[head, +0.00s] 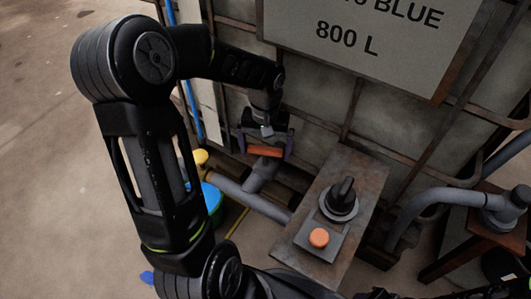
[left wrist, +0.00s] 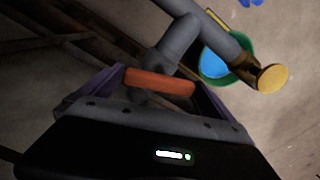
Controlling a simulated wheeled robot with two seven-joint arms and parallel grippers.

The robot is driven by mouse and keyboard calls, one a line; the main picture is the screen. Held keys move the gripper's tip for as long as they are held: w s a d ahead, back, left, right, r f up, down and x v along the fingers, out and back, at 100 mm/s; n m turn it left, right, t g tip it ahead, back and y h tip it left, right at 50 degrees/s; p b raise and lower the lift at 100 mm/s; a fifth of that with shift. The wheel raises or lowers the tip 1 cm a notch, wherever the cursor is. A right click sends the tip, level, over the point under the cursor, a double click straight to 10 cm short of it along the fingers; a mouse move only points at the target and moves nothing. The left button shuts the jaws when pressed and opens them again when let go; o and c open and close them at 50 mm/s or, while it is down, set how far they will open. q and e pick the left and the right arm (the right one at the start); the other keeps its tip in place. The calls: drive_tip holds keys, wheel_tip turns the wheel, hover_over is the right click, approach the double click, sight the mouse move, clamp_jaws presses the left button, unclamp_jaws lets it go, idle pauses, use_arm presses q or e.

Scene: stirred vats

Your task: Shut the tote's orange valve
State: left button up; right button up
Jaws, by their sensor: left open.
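The tote (head: 310,98) is a pale tank in a rusty cage. Low on its front, the valve's orange handle (head: 265,151) sits on a grey pipe and lies crosswise in the head view. My left gripper (head: 265,143) is open, with one purple finger near each end of the handle. In the left wrist view the orange handle (left wrist: 160,82) lies between the two fingers of my left gripper (left wrist: 158,90). A gap shows on the right side; I cannot tell whether the left finger touches.
A rusty panel (head: 345,184) with a black knob (head: 342,196) and an orange button (head: 319,238) stands right of the valve. A yellow-capped pipe end (left wrist: 272,78) lies over a green bucket (left wrist: 238,47) with blue contents. A sign (head: 365,35) hangs above.

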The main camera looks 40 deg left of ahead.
use_arm(q)
drive_tip(key=shift+f, duration=0.65)
